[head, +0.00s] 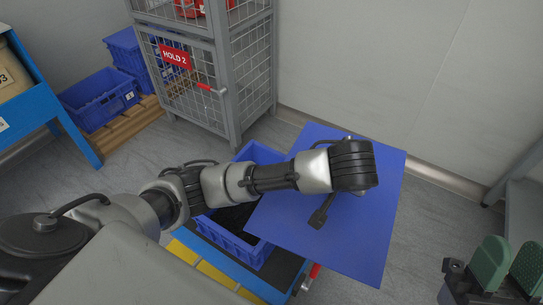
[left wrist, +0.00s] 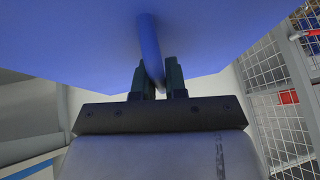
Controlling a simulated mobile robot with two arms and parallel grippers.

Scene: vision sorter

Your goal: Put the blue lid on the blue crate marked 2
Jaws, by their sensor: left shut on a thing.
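The blue lid (head: 360,240) is a large flat sheet, held in the air and tilted, right of and partly over a blue crate (head: 238,243). My left gripper (left wrist: 156,80) is shut on the lid's blue bar handle (left wrist: 149,42), seen in the left wrist view with the lid's blue face (left wrist: 70,40) above. In the head view my left wrist hides the grip. The crate is open and dark inside. My left arm crosses over it and I see no number on it. My right gripper (head: 508,266), with green pads apart, is open and empty at lower right.
The crate stands on a blue-and-yellow-edged cart (head: 210,262). A wire cage (head: 205,75) signed HOLD 2 stands behind. Other blue crates (head: 100,100) sit on a wooden pallet (head: 120,125) at upper left. A blue-framed rack (head: 45,100) is left, a grey shelf (head: 520,185) right.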

